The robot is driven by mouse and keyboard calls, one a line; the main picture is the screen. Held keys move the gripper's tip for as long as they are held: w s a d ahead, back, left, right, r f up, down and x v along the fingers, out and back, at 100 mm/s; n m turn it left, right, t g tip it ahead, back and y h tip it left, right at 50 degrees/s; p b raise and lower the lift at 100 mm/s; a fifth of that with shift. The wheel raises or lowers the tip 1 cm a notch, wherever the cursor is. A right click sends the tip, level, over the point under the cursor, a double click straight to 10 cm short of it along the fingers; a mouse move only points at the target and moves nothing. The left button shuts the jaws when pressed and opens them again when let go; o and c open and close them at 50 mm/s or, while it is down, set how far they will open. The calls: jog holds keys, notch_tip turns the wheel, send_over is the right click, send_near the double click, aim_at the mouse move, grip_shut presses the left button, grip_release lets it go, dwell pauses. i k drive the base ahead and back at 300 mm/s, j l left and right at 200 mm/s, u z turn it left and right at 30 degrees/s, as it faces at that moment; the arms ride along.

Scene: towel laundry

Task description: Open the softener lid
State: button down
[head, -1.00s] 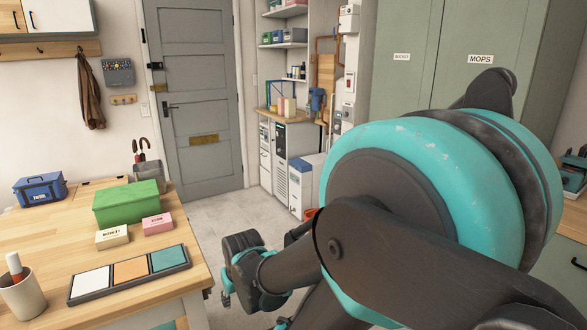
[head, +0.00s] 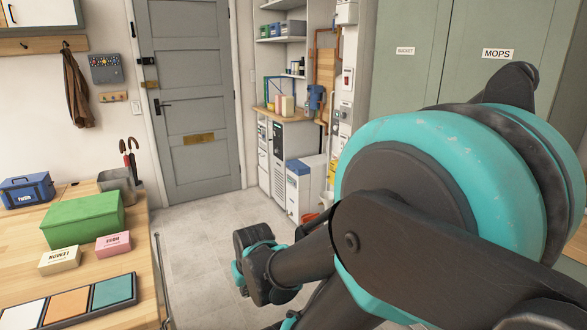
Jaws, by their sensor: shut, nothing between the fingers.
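A white floor-standing box with a blue upper front (head: 298,168), which looks like the softener, stands at the back beside the pipes. Its top (head: 312,161) looks closed and flat. The lettering is too small to read and its right side is partly hidden by my arm. My arm fills the right half of the head view, with its lower links reaching left in front of the floor. I cannot see my gripper's fingertips.
A wooden table with a green box (head: 82,220) and a colour tray (head: 80,303) is at left. Bare tiled floor (head: 200,225) lies between it and the softener. A grey door (head: 190,90) is behind; a green cabinet (head: 425,75) stands right. An orange-red object (head: 310,218) sits by the softener.

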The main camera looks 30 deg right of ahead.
aim_at(298, 168)
jog(key=i+l, duration=0.9)
jog(key=l, duration=0.2)
jog(key=i, duration=0.75)
jog(key=i+j+z, duration=0.1)
jog(key=i, duration=0.6)
jog(key=i+j, duration=0.1)
jog(key=i, duration=0.65)
